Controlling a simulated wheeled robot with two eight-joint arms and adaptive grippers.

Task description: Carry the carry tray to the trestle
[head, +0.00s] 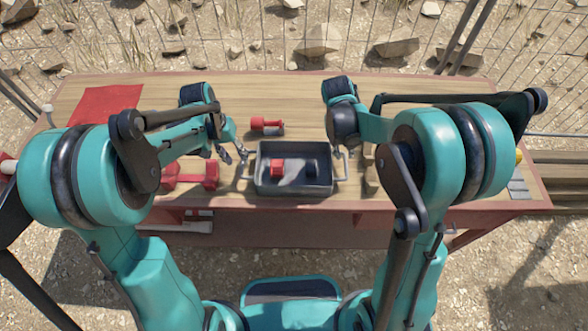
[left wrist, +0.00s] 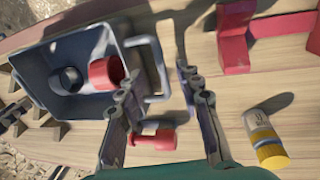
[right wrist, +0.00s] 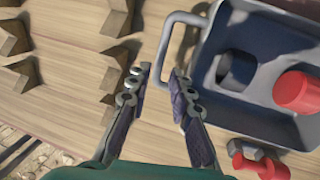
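The grey carry tray (head: 262,183) sits on the wooden table near its front edge, with a wire handle on each short side. A red cylinder (head: 277,167) and a dark ring-like part (left wrist: 68,79) lie inside it. My left gripper (head: 240,153) is open at the tray's left handle (left wrist: 158,72), which shows between its fingers in the left wrist view. My right gripper (head: 346,150) is open, its fingers closer together, around or just above the right handle (right wrist: 165,50); contact cannot be told. Planks (head: 565,175) beyond the table's right end may be the trestle.
A red part with a grey end (head: 266,124) lies just behind the tray. A red bracket-like piece (head: 190,176) lies left of it, and a red cloth (head: 105,103) at the back left. Several wooden blocks (right wrist: 118,15) stand to the right. A wire fence runs behind the table.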

